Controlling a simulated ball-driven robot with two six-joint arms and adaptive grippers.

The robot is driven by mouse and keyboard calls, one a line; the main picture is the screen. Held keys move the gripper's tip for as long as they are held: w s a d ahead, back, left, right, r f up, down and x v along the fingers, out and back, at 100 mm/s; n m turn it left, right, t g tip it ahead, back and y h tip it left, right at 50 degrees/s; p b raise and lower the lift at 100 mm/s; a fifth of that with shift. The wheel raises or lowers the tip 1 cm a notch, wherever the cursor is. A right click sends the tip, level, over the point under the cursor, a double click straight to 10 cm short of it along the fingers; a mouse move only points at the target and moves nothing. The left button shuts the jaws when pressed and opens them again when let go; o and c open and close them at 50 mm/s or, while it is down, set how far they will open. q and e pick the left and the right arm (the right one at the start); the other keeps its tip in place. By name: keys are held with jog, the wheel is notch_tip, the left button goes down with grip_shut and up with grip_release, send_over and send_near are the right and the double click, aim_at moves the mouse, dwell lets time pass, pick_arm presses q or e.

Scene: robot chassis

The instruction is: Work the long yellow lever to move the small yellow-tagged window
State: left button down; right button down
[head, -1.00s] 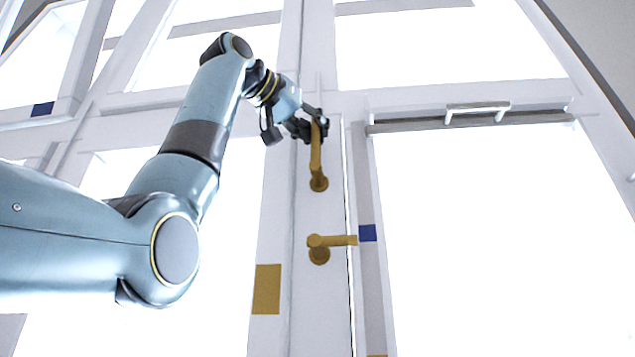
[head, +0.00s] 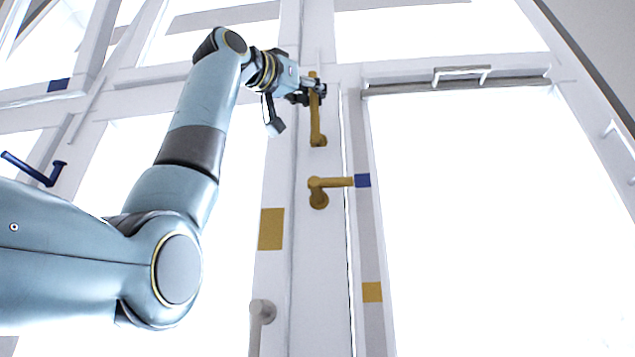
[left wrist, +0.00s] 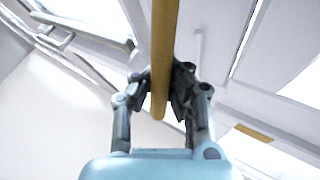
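The long yellow lever (head: 317,122) stands upright on the white middle post. My left gripper (head: 316,92) is at its upper part, with the lever tip showing above the fingers. In the left wrist view the yellow bar (left wrist: 162,50) runs between the two fingers (left wrist: 164,88), which close in on both sides of it. A yellow tag (head: 271,229) is on the frame left of the post, and a smaller yellow tag (head: 372,291) is on the right frame. I cannot tell which window the task means. My right gripper is not in view.
A shorter yellow lever (head: 332,183) points right below the long one, beside a blue tag (head: 362,181). A white bar handle (head: 461,73) is at upper right.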

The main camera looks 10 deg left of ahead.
pick_arm(q)
jog(key=shift+s+f+m+t+h+b, duration=0.35)
jog(key=shift+f+m+h+b, duration=0.4)
jog(key=shift+b, duration=0.2)
jog(key=c, duration=1.4)
grip_release()
jog(key=shift+s+a+r, duration=0.1)
jog(key=shift+s+a, duration=0.15)
jog(key=shift+o, duration=0.8)
jog(key=shift+w+d, duration=0.15)
jog(key=v, duration=1.2)
